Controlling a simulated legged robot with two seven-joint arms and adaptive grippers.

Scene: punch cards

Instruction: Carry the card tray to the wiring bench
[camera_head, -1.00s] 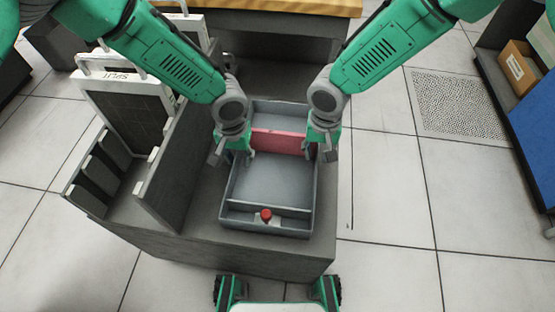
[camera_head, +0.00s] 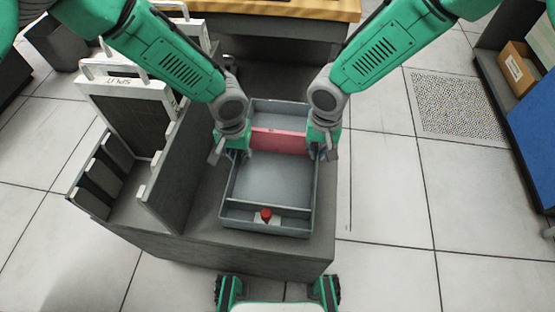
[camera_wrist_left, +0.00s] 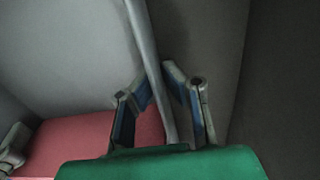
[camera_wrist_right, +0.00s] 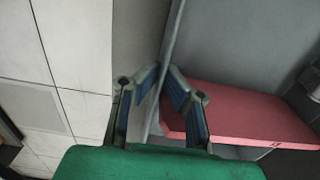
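The card tray (camera_head: 272,182) is a grey open box on top of a dark grey cart or cabinet. A pink-red card or divider (camera_head: 280,141) stands across it, and a small front compartment holds a red-topped button (camera_head: 266,214). My left gripper (camera_head: 233,156) is at the tray's left wall, and my right gripper (camera_head: 322,152) is at its right wall. In the left wrist view, the fingers (camera_wrist_left: 157,78) close on the wall from both sides. In the right wrist view, the fingers (camera_wrist_right: 161,74) also pinch the wall. The tray appears to rest on the surface.
Upright dark panels and slots (camera_head: 172,170) stand close left of the tray, with a white-framed panel labelled SPLIT (camera_head: 130,100). A wood-topped bench (camera_head: 290,8) is behind. A shelf with a cardboard box (camera_head: 518,68) stands at the right. Tiled floor (camera_head: 385,210) is clear right of the cart.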

